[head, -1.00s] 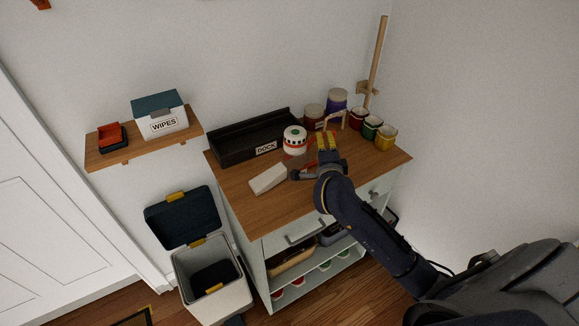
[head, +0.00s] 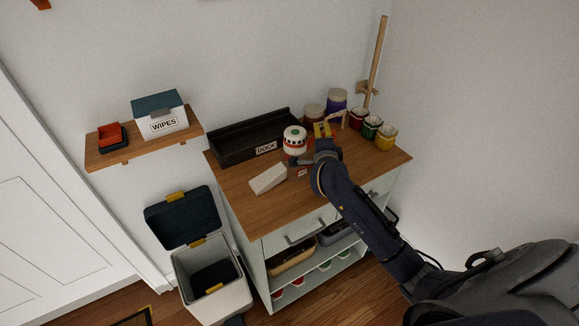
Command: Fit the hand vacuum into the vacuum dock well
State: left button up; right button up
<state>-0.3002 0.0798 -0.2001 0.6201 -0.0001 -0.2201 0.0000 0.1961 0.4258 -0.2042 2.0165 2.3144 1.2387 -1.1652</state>
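The black dock (head: 232,151) is a long open tray labelled DOCK at the back left of the wooden cabinet top. I cannot clearly identify the hand vacuum. A pale wedge-shaped block (head: 267,179) lies in front of the dock, apart from my gripper. My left gripper is out of view.
Jars (head: 337,99) and small coloured pots (head: 385,138) crowd the back right, near a wooden pole (head: 377,60). A wall shelf (head: 188,134) holds a WIPES box (head: 161,119). An open bin (head: 207,274) stands left of the cabinet. The front of the top is clear.

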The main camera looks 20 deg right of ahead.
jog(key=shift+c, duration=0.4)
grip_shut()
jog(key=shift+r, duration=0.15)
